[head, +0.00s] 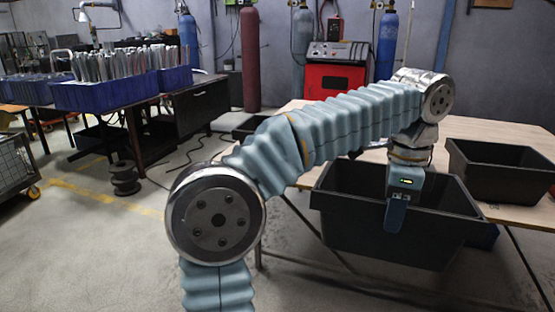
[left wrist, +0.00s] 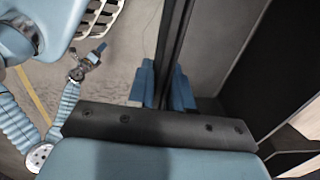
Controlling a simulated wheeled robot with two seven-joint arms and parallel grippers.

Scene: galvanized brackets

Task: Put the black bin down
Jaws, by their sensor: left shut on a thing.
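The black bin (head: 365,230) is in front of the table's near edge in the head view, roughly level and open at the top. My left gripper (head: 396,213) points down and is shut on its near wall. In the left wrist view, my left fingers (left wrist: 165,88) straddle the bin wall (left wrist: 178,35), one on each side. The bin's underside is hidden, so I cannot tell whether it touches anything. My right gripper (left wrist: 96,54) shows small in the left wrist view, well away from the bin; its jaws are too small to read.
A second black bin (head: 500,172) stands on the wooden table (head: 475,130) to the right. Another dark bin (head: 247,129) is partly hidden behind my arm. Blue crates of metal brackets (head: 105,92) stand at left.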

